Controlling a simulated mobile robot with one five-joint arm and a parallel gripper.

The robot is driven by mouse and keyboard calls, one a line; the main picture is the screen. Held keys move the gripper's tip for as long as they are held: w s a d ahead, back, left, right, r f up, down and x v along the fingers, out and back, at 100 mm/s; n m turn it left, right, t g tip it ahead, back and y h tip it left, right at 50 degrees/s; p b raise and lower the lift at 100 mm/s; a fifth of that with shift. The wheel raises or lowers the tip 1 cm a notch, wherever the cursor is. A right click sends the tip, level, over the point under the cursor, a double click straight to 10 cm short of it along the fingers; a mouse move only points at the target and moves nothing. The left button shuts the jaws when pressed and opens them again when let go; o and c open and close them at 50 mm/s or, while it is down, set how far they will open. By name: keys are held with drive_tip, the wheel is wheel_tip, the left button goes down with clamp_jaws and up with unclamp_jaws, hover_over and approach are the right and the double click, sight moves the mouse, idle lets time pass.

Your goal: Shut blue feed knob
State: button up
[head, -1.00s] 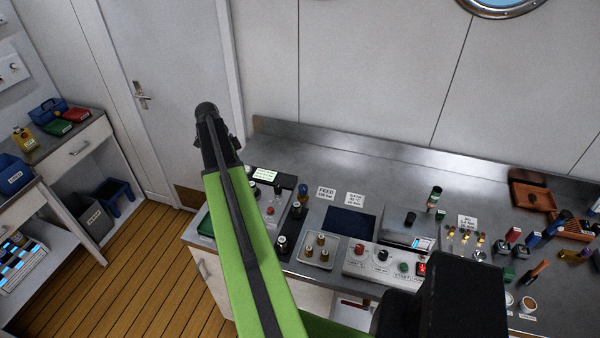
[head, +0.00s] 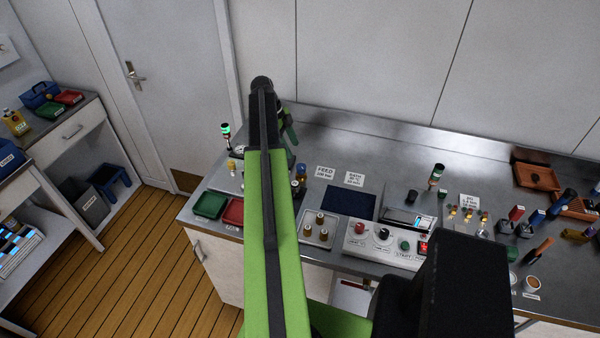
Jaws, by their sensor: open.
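My arm, green with a black end, reaches up the middle of the head view. My gripper (head: 288,126) shows in part at its far end, above the bench's left part; its jaws are open and much of it is behind the arm. The fill panel is mostly hidden behind the arm. Some dark knobs (head: 299,179) show just right of the arm, too small to tell apart.
A signal light (head: 226,132) with a green top stands left of the arm. Green (head: 209,205) and red (head: 233,211) trays sit at the bench's left front. A control box (head: 385,243) and a dark blue mat (head: 350,204) lie to the right. The back strip of the bench is clear.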

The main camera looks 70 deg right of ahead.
sight(301, 166)
drive_tip(key=b+x, duration=0.7)
drive_tip(key=x, duration=0.2)
drive_tip(key=shift+f, duration=0.25)
drive_tip(key=shift+r, duration=0.1)
drive_tip(key=shift+c, duration=0.3)
clamp_jaws()
drive_tip(key=shift+d, duration=0.25)
drive_tip(key=shift+a, duration=0.25)
